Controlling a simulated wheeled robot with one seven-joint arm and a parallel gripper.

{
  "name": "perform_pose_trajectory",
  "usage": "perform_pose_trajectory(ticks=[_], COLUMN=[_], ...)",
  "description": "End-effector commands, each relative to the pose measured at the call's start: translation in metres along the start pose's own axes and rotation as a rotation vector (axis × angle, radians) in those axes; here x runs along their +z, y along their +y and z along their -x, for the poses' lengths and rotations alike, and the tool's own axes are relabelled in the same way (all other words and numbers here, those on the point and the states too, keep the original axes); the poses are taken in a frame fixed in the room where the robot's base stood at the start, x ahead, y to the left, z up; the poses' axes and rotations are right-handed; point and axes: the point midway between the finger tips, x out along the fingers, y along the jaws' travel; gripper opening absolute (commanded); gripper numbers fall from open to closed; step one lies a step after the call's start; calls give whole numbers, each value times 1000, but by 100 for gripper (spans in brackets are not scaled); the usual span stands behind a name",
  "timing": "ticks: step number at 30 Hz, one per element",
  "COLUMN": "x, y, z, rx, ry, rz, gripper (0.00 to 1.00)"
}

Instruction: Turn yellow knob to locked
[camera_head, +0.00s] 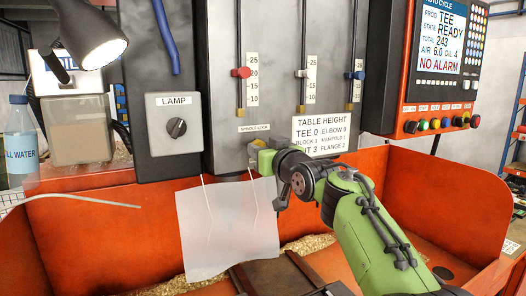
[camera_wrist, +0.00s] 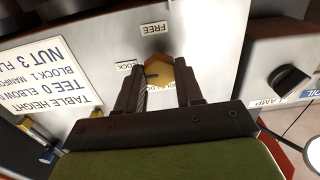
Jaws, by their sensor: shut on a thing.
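The yellow knob (camera_wrist: 160,76) sits on the grey machine panel, between the two dark fingers of my gripper (camera_wrist: 161,84) in the wrist view. The fingers are shut on its sides. A FREE label (camera_wrist: 153,29) is above the knob in that view, and a LOCK label (camera_wrist: 126,66) is to its left, partly covered by a finger. A small dark mark on the knob's face lies toward the LOCK side; its exact angle is hard to tell. In the head view, my gripper (camera_head: 264,155) hides most of the knob, under the SPINDLE LOCK label (camera_head: 254,128).
The table height sign (camera_head: 320,134) is right of the knob. The LAMP switch box (camera_head: 175,124) stands to the left. A translucent guard sheet (camera_head: 228,228) hangs below, in front of the orange tray (camera_head: 95,215). Slider levers (camera_head: 241,72) are above.

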Motion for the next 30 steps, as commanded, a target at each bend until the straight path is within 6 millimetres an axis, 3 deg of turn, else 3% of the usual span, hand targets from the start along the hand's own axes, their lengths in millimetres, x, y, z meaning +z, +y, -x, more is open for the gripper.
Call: perform_pose_trajectory(ticks=[5,6,10,20,23,30], x=[0,-1,0,0,1,3], y=[0,0,0,0,1,2], z=[0,0,0,5,22,90], rx=[0,0,0,1,4,7], ry=[1,1,1,1,3,3], rz=[2,2,1,1,2,2], gripper=[6,41,61,62,62,62])
